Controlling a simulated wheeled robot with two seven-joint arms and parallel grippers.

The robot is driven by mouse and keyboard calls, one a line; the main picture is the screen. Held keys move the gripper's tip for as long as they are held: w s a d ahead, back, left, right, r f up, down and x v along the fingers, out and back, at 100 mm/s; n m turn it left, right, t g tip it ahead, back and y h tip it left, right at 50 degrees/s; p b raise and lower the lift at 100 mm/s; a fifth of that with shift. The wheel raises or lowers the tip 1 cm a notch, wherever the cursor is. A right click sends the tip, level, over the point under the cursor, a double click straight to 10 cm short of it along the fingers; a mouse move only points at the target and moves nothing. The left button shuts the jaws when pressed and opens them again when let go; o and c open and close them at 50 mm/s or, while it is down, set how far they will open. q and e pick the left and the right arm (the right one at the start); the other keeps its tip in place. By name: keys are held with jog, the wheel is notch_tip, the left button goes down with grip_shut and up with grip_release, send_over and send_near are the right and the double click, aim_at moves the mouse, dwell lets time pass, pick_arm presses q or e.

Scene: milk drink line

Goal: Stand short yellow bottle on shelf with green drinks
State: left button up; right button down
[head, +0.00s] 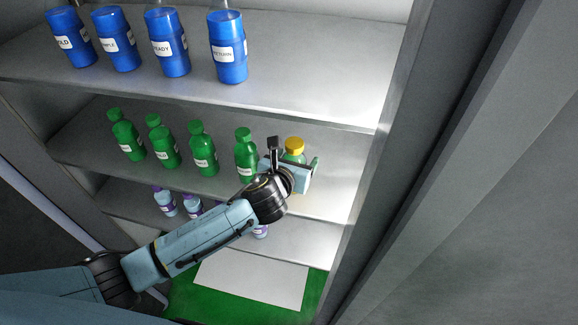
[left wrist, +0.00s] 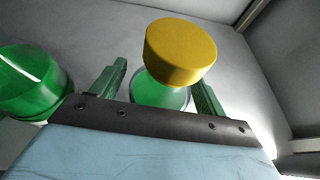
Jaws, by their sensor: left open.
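The short yellow-capped bottle (head: 294,147) stands on the middle shelf (head: 334,170), at the right end of the row of green bottles (head: 203,150). In the left wrist view its yellow cap (left wrist: 181,50) and part of its greenish body show, and the wrist hides the rest. My left gripper (head: 295,157) is open, with one finger on each side of the bottle. In the left wrist view the fingers (left wrist: 155,85) flank the bottle below its cap. One green bottle (left wrist: 30,82) is close to the left finger. My right gripper is not in view.
Blue bottles (head: 229,50) stand on the shelf above. Small purple-capped bottles (head: 165,202) stand on the shelf below. The cabinet's side wall (head: 380,150) is to the right, with some bare shelf before it. A white panel (head: 250,279) lies on the green floor.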

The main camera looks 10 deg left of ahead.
pick_arm(q)
jog(key=v, duration=1.1)
jog(key=shift+s+r+p, duration=0.15)
jog(key=shift+s+p, duration=0.2)
jog(key=shift+p, duration=0.05)
jog(key=shift+a, duration=0.1)
